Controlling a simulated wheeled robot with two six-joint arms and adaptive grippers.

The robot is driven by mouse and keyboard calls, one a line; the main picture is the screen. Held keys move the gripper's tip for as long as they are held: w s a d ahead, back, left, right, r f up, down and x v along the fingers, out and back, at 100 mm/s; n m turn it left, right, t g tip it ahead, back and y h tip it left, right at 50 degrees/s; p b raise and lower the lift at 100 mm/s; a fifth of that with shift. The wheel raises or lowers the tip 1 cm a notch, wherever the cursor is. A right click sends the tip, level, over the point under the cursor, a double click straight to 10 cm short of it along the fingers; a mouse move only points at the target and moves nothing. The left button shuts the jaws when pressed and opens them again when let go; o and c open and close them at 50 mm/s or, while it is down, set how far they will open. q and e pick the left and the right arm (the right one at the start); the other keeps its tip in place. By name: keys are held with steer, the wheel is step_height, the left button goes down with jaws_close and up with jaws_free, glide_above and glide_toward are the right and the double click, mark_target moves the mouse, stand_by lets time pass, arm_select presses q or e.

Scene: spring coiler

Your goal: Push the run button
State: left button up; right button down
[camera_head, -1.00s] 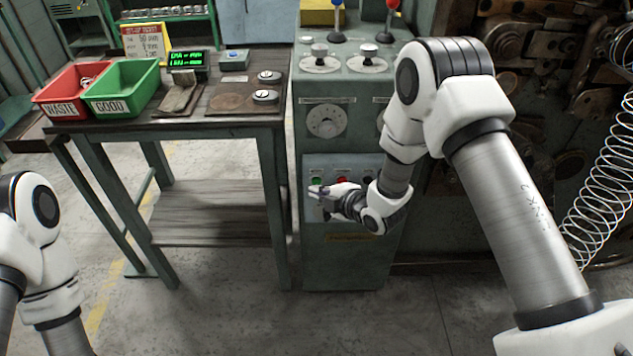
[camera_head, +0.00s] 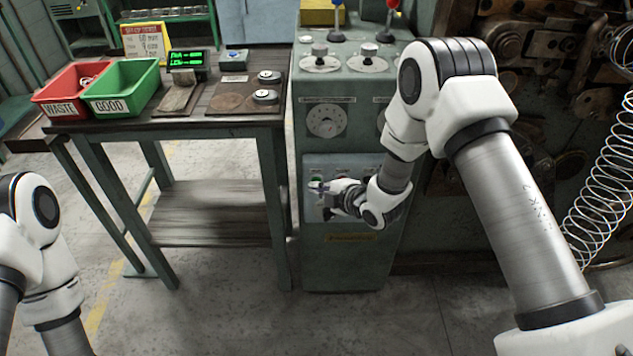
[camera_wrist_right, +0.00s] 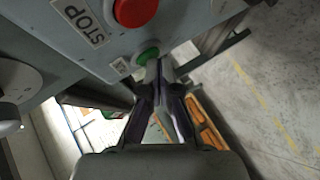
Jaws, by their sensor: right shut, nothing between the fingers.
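The green button (camera_wrist_right: 148,56), which I take for the run button, is on the grey control panel (camera_wrist_right: 175,25) in the right wrist view. Its small label is too blurred to read. My right gripper (camera_wrist_right: 160,66) is shut and empty, with its fingertips at the green button's edge. I cannot tell if they touch it. In the head view my right gripper (camera_head: 318,187) is at the cabinet's lower panel, partly covering the buttons. My left gripper is out of view; only part of my left arm shows at the left edge.
A red button (camera_wrist_right: 135,10) with a STOP label (camera_wrist_right: 82,20) sits close to the green one. A workbench (camera_head: 215,122) with red (camera_head: 60,108) and green (camera_head: 105,103) bins stands left of the cabinet (camera_head: 345,262). A large wire coil (camera_head: 598,190) hangs at right.

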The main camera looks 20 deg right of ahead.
stand_by(0.5)
steer(key=shift+s+a, duration=0.15)
steer(key=shift+s, duration=0.55)
steer(key=s, duration=0.2)
steer(key=s+a, duration=0.1)
steer(key=s, duration=0.1)
steer(key=shift+s+a+p, duration=0.2)
steer(key=shift+s+p, duration=0.1)
steer(key=shift+s, duration=0.1)
stand_by(0.4)
